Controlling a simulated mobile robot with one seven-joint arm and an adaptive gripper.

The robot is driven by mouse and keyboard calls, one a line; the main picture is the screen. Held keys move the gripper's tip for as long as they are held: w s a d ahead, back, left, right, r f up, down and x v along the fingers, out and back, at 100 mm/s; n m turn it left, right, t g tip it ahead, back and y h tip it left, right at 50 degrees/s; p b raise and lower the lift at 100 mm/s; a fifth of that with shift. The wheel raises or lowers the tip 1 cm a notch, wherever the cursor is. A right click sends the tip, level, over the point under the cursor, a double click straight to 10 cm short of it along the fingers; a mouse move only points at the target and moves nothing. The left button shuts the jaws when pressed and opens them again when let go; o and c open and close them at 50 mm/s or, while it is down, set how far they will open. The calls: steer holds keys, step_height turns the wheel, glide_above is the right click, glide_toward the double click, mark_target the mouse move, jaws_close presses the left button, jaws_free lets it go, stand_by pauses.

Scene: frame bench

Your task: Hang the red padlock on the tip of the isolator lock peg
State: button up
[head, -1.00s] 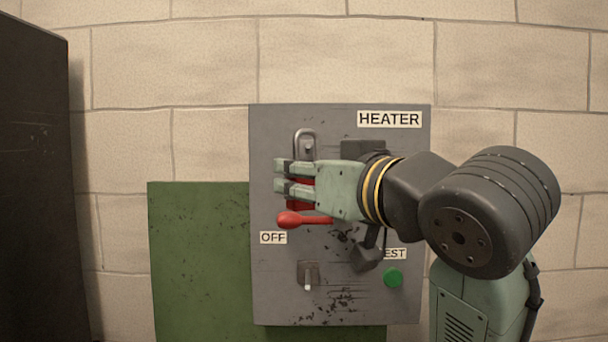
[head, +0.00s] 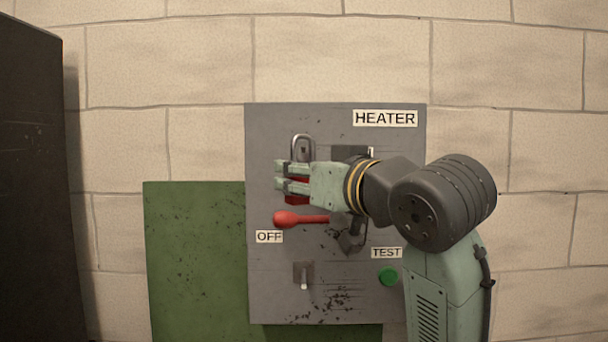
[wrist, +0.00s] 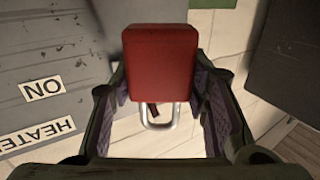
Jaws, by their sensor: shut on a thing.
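The red padlock (head: 297,199) is in my gripper (head: 283,177), its body partly hidden by the fingers in the head view. Its metal shackle (head: 303,138) points up, in front of the upper part of the grey panel. The wrist view shows the red body (wrist: 160,60) between the two fingers, with the shackle (wrist: 160,124) toward the bottom. A small grey fitting (head: 304,152) shows inside the shackle in the head view. It may be the lock peg; I cannot tell whether the shackle is around it or only in front. The red isolator handle (head: 298,219) points left, above the OFF label.
The grey panel (head: 265,300) carries the HEATER label (head: 385,118), a green TEST button (head: 389,276) and a small lever (head: 304,283) below. A green board (head: 190,260) lies behind it. A dark cabinet (head: 30,180) stands at the left. The wrist view shows the ON label (wrist: 42,89).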

steer(key=shift+w+f, duration=0.2)
steer(key=shift+w, duration=0.7)
steer(key=shift+w+f, duration=0.15)
steer(key=shift+w, duration=0.8)
steer(key=shift+w+f, duration=0.2)
steer(key=shift+w, duration=0.7)
steer(key=o, duration=1.4)
steer(key=shift+s, duration=0.1)
